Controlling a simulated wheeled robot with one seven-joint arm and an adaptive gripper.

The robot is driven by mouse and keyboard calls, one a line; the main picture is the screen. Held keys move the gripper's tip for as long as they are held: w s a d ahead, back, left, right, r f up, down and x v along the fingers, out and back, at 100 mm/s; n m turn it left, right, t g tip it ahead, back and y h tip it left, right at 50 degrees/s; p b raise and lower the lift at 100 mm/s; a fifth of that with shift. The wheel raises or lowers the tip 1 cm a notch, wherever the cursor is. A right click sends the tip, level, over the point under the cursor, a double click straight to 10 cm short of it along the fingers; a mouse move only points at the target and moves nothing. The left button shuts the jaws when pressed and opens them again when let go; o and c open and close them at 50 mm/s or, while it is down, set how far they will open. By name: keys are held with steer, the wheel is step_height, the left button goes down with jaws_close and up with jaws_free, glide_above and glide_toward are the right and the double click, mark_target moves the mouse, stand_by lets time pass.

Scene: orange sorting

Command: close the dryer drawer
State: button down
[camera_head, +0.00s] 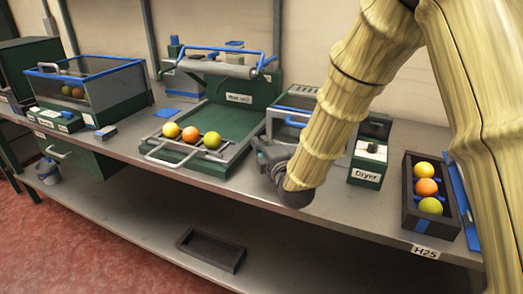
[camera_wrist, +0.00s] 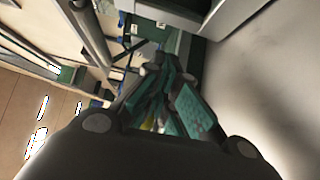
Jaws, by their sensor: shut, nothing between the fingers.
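The dryer (camera_head: 368,174) stands right of centre on the bench, with a green control box labelled "Dryer" and a clear-topped housing (camera_head: 296,103) with a blue handle behind my arm. My arm and gripper cover its front, so I cannot tell how far the drawer is out. My gripper (camera_head: 264,158) is low in front of the dryer's left part, just right of the washing unit's tray. In the wrist view the fingers (camera_wrist: 168,88) with teal pads are close together and hold nothing. I cannot tell whether they touch the dryer.
A green tray unit (camera_head: 232,122) holds three fruits on its front rack. A dark crate (camera_head: 411,222) with three fruits stands at the right. A clear-lidded box (camera_head: 110,82) stands at the left. An empty dark tray (camera_head: 212,250) lies on the lower shelf.

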steer(key=w, duration=0.3)
steer(key=shift+w+d, duration=0.1)
steer(key=shift+w, duration=0.2)
steer(key=shift+w+d, duration=0.2)
steer(key=shift+w, duration=0.55)
